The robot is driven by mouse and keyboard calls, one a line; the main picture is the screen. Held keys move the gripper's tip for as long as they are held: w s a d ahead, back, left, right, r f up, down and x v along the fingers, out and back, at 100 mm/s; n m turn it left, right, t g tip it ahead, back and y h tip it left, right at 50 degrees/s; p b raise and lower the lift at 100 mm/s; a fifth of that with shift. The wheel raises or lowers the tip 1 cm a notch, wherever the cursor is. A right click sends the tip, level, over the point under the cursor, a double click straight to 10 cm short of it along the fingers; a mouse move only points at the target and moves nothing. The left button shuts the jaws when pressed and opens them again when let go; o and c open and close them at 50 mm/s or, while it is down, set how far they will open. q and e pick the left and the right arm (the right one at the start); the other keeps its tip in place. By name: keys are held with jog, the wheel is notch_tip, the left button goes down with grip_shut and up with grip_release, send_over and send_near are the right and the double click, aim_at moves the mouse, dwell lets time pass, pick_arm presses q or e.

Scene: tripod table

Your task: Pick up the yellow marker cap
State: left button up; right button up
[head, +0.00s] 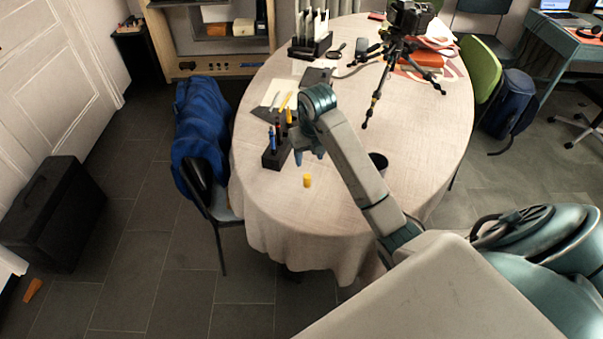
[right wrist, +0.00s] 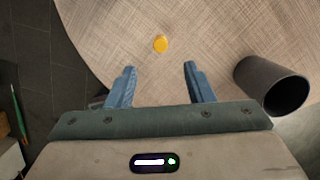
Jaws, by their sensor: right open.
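The yellow marker cap (head: 307,180) stands on the cloth-covered round table (head: 260,213) near its front edge. It also shows in the right wrist view (right wrist: 160,44), beyond the fingertips and roughly centred between them. My right gripper (head: 309,156) is above the table, just behind the cap in the head view. In the right wrist view its two blue fingers (right wrist: 158,72) are wide apart with nothing between them. The cap is apart from both fingers. My left gripper does not show.
A black marker holder (head: 276,158) with several markers stands left of my right gripper. A dark cup (right wrist: 272,87) is right of the fingers in the wrist view. A camera tripod (head: 385,70) stands farther back. A blue jacket (head: 202,125) hangs on a chair at the table's left.

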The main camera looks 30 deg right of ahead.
aim_at(307, 176)
jog(key=f+b, duration=0.4)
jog(key=f, duration=0.1)
jog(key=shift+w+f+b, duration=0.1)
jog(key=shift+w+b, duration=0.3)
jog(key=shift+f, duration=0.45)
jog(key=shift+w+d+f, duration=0.1)
jog(key=shift+w+f, duration=0.1)
jog(key=shift+f, duration=0.9)
jog(key=shift+w+d+f, duration=0.1)
jog(key=shift+w+f, duration=0.1)
jog(key=shift+f, duration=0.9)
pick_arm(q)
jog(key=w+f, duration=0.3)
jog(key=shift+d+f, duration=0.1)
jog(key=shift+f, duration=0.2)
pick_arm(e)
jog(key=c, duration=1)
